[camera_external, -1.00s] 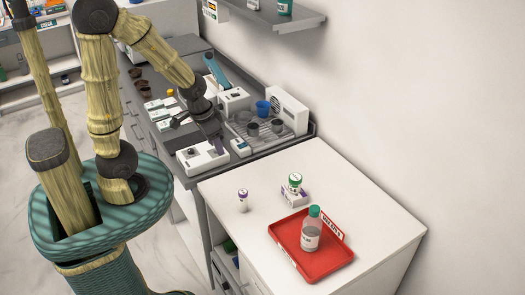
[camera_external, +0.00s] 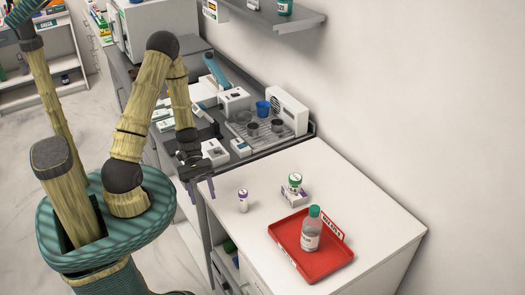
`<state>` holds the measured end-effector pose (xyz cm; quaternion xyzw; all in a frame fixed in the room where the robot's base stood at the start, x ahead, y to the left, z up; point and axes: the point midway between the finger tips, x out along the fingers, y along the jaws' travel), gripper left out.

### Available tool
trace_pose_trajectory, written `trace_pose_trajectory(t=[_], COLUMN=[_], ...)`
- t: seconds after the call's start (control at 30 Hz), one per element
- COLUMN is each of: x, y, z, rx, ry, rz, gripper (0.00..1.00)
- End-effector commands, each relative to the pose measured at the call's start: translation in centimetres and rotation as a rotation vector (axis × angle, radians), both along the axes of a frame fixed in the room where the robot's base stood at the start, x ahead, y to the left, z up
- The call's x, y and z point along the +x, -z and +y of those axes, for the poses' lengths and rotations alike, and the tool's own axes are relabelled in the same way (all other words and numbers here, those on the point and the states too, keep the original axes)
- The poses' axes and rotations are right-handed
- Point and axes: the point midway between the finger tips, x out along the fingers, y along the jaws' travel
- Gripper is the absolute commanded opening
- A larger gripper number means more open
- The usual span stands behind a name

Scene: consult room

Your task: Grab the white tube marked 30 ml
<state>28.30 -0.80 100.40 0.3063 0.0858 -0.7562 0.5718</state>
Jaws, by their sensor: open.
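A small white tube (camera_external: 243,204) with a purple cap stands upright near the left edge of the white counter. Its marking is too small to read, so I cannot confirm the 30 ml. My gripper (camera_external: 202,193) is open and empty, its two fingers pointing down. In the picture it is to the left of the tube, around the counter's left edge, and apart from it. Nothing hides the tube.
A green-capped white jar (camera_external: 295,185) stands by a small white and purple box (camera_external: 294,198). A red tray (camera_external: 331,270) holds a green-capped bottle (camera_external: 311,236). Lab devices and a rack with cups (camera_external: 253,130) fill the grey bench behind. The counter's right side is clear.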

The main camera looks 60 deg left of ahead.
Motion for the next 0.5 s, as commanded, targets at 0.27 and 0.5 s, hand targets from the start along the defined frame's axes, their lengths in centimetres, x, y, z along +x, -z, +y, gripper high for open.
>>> trace_pose_trajectory(t=[0.27, 0.5], x=[3.0, 6.1], y=[3.1, 4.8], z=[0.4, 2.8], rx=[-0.368, -0.616], ry=[-0.456, -0.795], rz=[0.114, 0.138], gripper=[0.49, 0.49])
